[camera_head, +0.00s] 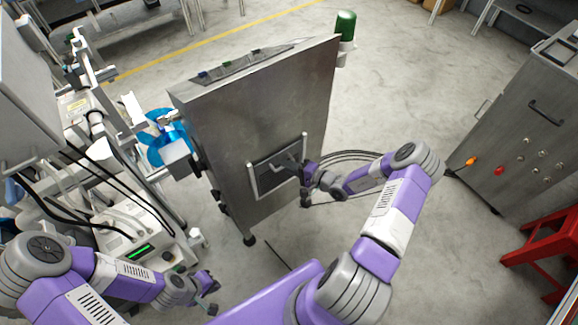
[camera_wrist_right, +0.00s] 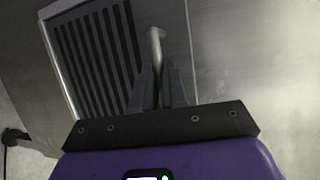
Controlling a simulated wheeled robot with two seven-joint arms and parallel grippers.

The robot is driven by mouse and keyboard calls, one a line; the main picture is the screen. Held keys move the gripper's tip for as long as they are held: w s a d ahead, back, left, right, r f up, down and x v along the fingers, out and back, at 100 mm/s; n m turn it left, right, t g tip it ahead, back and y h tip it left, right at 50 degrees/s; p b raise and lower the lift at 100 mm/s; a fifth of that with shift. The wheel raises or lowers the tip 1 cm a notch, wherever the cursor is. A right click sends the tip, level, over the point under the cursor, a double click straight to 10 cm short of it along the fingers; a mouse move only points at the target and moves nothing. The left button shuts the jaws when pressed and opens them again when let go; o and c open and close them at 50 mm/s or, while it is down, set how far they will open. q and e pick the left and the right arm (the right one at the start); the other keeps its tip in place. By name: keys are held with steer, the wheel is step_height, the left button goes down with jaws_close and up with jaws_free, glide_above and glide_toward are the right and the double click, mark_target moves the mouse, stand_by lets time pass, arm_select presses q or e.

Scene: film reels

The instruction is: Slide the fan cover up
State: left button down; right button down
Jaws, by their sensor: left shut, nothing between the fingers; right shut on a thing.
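The steel cabinet (camera_head: 250,110) stands in the middle of the head view. Low on its front face is a dark framed vent panel, the fan cover area (camera_head: 265,174). In the right wrist view, dark slats (camera_wrist_right: 95,55) show inside a pale metal frame. A bent metal handle (camera_wrist_right: 155,42) stands beside the slats. My right gripper (camera_head: 291,164) is at the panel; in the right wrist view its fingers (camera_wrist_right: 163,80) are shut on the handle, and they hide its lower part. My left gripper (camera_head: 209,294) is shut and empty, low at the left, away from the cabinet.
White machinery with cables (camera_head: 115,215) and a blue fan-like part (camera_head: 165,140) stand left of the cabinet. A grey control cabinet (camera_head: 530,125) and a red stool (camera_head: 548,245) are at the right. Bare concrete floor (camera_head: 400,85) lies between.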

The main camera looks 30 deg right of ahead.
step_height(320, 180, up, 20)
steer(key=p, duration=1.5)
steer(key=shift+r, duration=0.25)
steer(key=shift+w+r, duration=0.1)
steer(key=shift+w, duration=0.05)
steer(key=c, duration=1.2)
jaws_free()
steer(key=shift+c, duration=0.2)
steer(key=shift+o, duration=0.3)
steer(key=shift+s+d, duration=0.1)
steer(key=shift+s, duration=0.1)
